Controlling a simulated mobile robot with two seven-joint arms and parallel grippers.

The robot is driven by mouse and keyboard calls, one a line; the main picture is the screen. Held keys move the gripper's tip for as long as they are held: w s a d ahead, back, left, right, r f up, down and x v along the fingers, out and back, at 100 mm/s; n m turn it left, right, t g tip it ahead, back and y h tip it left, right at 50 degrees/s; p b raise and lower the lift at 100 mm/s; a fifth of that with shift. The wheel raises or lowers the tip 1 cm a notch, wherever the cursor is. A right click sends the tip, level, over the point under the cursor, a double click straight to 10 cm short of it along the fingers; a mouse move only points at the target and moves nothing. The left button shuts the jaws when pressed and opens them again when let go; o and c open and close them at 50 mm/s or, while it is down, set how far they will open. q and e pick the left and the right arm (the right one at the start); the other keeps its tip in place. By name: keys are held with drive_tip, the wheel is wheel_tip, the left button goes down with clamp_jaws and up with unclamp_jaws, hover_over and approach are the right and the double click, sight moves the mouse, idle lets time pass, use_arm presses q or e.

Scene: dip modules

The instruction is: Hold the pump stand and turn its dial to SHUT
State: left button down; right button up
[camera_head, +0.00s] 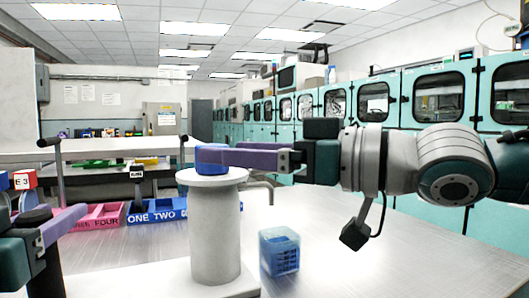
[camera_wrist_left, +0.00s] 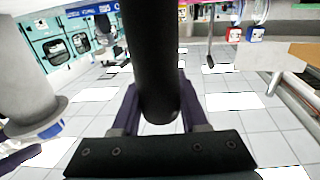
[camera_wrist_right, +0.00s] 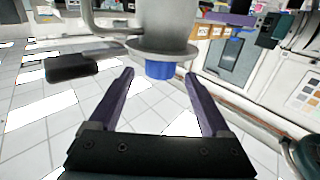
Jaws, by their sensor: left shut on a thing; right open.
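The pump stand (camera_head: 214,235) is a pale grey column with a round plate on top and a white base. Its blue dial (camera_head: 211,159) sits on that plate; any marking on it is too small to read. My right gripper (camera_head: 232,158) reaches in from the right at dial height. In the right wrist view its purple fingers are apart, with the dial (camera_wrist_right: 159,70) between and just past their tips. My left gripper (camera_head: 60,228), at the lower left, is shut on a black upright handle (camera_wrist_left: 150,50), seemingly the stand's. The stand (camera_wrist_left: 25,75) also shows in the left wrist view.
A clear-walled blue crate (camera_head: 279,252) stands on the metal table right of the stand. A blue tray (camera_head: 158,215) and a pink tray (camera_head: 98,218) lie behind, at left. A red and blue item (camera_head: 24,180) stands at the left edge. The table's right side is free.

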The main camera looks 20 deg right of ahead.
drive_tip(key=v, duration=0.4)
drive_tip(key=shift+s+d, duration=0.15)
drive_tip(key=shift+s, duration=0.1)
drive_tip(key=s+a+f+n+g+h, duration=0.25)
drive_tip(key=a+f+n, duration=0.35)
drive_tip(key=n, duration=1.1)
wheel_tip(320, 180, up, 5)
drive_tip(key=d+n+t+h, duration=0.35)
drive_tip(key=n+t, duration=0.25)
drive_tip(key=n, duration=0.8)
drive_tip(key=x, duration=1.2)
drive_tip(key=shift+w+a, duration=0.15)
drive_tip(key=shift+w, duration=0.2)
drive_tip(key=shift+c, duration=0.3)
